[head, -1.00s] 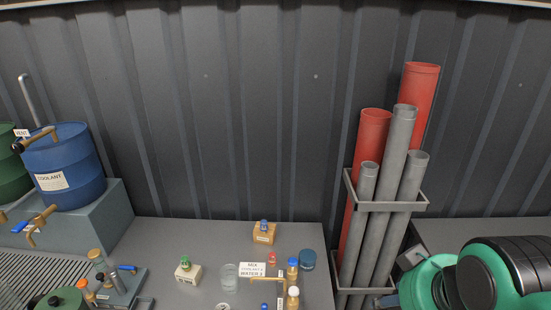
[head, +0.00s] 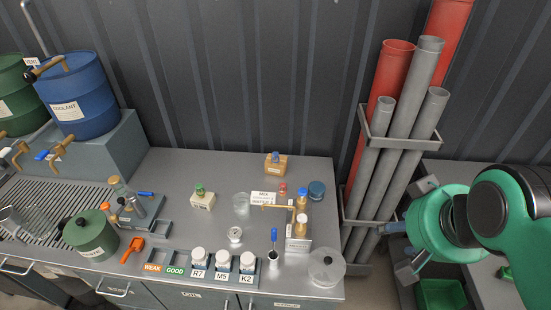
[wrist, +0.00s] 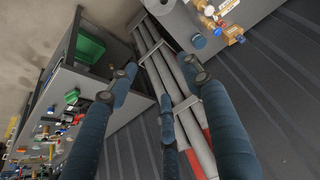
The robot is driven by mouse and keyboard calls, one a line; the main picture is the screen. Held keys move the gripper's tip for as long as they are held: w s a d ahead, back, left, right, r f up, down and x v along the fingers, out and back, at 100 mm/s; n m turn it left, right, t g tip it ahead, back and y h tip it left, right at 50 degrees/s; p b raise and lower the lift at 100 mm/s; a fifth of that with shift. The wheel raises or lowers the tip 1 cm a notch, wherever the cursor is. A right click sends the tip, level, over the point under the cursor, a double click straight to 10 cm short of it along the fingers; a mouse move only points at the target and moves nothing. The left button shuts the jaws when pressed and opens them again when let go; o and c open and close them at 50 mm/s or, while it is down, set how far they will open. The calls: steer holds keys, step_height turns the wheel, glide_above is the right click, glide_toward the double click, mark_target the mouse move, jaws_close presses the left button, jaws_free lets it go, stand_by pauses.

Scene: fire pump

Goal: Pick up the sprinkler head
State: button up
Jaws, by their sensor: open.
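I cannot pick out the sprinkler head with certainty in either view. Many small parts lie on a cluttered bench (wrist: 60,115) at the left of the wrist view, too small to tell apart. My gripper (wrist: 160,86) is open and empty, its blue fingers spread, with the pipes and bench beyond them. In the head view the green end of my arm is at the right, beside the pipe rack, and hides part of the surface behind it. The fingers touch nothing that I can see.
A rack of red and grey pipes (head: 402,125) stands upright beside my arm. A green bin (head: 440,293) is below it. The grey counter (head: 180,250) at left holds blue and green barrels, a green pot (head: 90,235), several white-capped jars, a glass lid and brass fittings.

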steer(key=w+a+r+g+p, duration=0.1)
steer(key=w+a+r+p, duration=0.15)
steer(key=w, duration=0.45)
steer(key=w+a+r+p, duration=0.1)
steer(key=w+r, duration=0.3)
steer(key=w, duration=0.3)
steer(key=n+g+p, duration=0.2)
steer(key=g+p, duration=0.3)
steer(key=p, duration=0.4)
glide_above(275, 153)
step_height(275, 153, down, 26)
steer(key=shift+r, duration=0.25)
steer(key=shift+w+f, duration=0.1)
steer(key=shift+f+p, duration=0.35)
steer(key=shift+f, duration=3.85)
